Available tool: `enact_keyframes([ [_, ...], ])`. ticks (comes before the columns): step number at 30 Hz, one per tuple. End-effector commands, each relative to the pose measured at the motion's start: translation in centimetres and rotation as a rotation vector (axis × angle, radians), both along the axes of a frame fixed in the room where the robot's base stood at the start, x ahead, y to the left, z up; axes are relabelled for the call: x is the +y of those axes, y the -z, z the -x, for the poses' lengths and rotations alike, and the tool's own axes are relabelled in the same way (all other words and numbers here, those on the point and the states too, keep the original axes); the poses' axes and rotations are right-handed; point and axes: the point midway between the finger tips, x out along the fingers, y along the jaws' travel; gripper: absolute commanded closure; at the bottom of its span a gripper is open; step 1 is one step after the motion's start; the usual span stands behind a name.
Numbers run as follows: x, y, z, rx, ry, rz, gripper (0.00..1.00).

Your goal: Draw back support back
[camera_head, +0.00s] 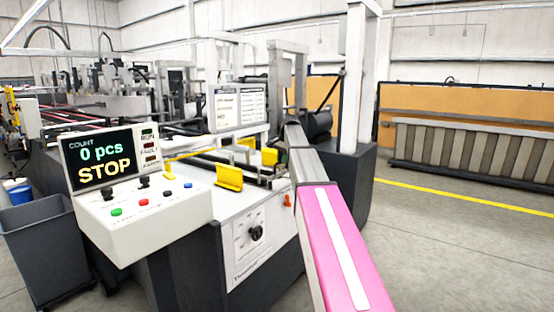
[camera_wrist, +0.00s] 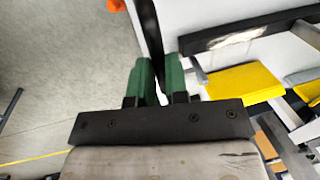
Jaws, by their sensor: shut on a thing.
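My gripper (camera_wrist: 160,72) shows in the wrist view with its two green fingers close together at the machine's edge. It is shut on a narrow part, mostly hidden between the fingers; I cannot tell for sure that this is the back support. A yellow plate (camera_wrist: 243,83) with a grey bracket lies just right of the fingers. My pink arm hides the gripper there.
A control panel (camera_head: 92,160) reads "0 pcs" and "STOP". A dark bin (camera_head: 45,245) stands at the left. An orange knob (camera_wrist: 117,5) sits at the top of the wrist view. Open floor (camera_head: 450,240) lies to the right.

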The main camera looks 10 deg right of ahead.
Motion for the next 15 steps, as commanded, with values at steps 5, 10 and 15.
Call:
enact_keyframes([
  [5,-0.31,0.08,0.42,0.01,0.001,0.007,0.82],
  [10,-0.25,0.07,0.35,0.008,0.001,0.006,0.6],
  [15,-0.18,0.02,0.27,0.007,0.001,0.005,0.6],
])
